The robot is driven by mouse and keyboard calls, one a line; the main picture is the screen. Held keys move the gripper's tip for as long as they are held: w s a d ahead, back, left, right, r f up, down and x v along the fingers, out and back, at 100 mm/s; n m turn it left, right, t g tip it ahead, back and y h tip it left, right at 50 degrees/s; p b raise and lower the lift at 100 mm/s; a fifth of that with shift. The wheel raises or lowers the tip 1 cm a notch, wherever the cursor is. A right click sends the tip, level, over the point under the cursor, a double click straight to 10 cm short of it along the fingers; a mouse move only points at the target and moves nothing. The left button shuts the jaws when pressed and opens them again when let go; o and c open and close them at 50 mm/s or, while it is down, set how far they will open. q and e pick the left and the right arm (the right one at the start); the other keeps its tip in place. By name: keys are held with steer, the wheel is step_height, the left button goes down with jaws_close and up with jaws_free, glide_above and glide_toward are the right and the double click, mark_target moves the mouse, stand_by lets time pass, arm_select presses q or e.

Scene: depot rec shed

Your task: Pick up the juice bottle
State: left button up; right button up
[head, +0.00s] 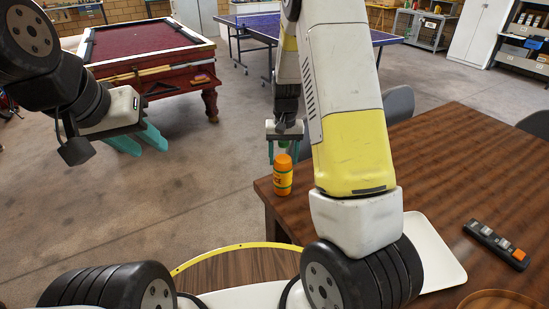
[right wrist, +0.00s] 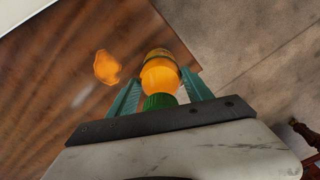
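The juice bottle (head: 282,178) is orange with a green cap and stands upright at the near-left corner of the brown table (head: 420,160). My right gripper (head: 283,152) points down over it, with one teal finger on each side of its upper part. In the right wrist view, the bottle (right wrist: 160,76) lies between the fingertips (right wrist: 160,82), its green cap toward the palm. Whether the fingers press on it or stand slightly apart is unclear. My left gripper (head: 139,141) is open and empty, off to the left above the floor.
A white tray (head: 441,257) and a dark remote-like device (head: 497,244) lie on the table to the right. Dark chairs (head: 398,103) stand behind it. A red pool table (head: 150,50) and a blue table-tennis table (head: 255,27) are further back. Floor left of the table is clear.

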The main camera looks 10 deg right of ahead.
jaws_close()
steer(key=shift+r, duration=0.1)
